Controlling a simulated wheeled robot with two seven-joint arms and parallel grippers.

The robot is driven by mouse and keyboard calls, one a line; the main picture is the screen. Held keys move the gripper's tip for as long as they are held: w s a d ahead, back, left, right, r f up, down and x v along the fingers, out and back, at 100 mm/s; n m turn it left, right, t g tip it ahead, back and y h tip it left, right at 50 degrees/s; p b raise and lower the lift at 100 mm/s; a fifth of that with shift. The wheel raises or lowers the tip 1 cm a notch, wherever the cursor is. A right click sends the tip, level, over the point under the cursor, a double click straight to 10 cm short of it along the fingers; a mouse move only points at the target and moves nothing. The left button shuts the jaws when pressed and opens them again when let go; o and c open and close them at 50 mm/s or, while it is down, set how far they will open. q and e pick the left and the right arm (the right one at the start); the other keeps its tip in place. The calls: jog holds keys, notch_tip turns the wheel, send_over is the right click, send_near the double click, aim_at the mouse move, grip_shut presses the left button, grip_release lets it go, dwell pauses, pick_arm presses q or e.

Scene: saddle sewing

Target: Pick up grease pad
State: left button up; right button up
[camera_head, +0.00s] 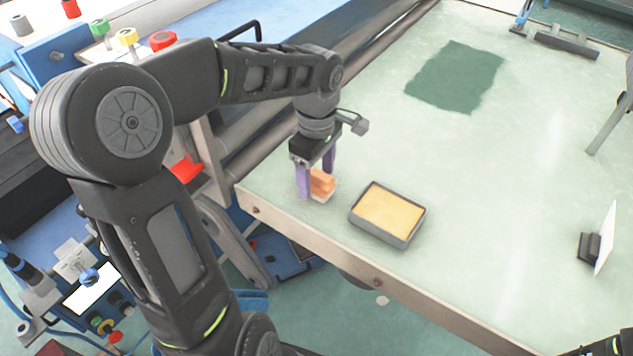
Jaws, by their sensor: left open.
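The grease pad (322,183) is a small orange block with a pale underside, near the table's front left edge. My left gripper (317,184) points down at it with its purple fingers open, one on each side of the pad. Whether the fingers touch the pad cannot be told. The near finger hides part of the pad. My right gripper's fingers do not show; only a dark piece, probably of my right arm, shows at the bottom right corner.
A dark tray (377,238) with a yellow filling stands just right of the pad. A dark green cloth-like patch (455,77) lies farther back on the pale table (500,200). A white upright plate (605,238) on a black holder stands at the right. The table's middle is clear.

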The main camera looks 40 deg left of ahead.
pick_arm(q)
grip_shut()
dwell(0.7)
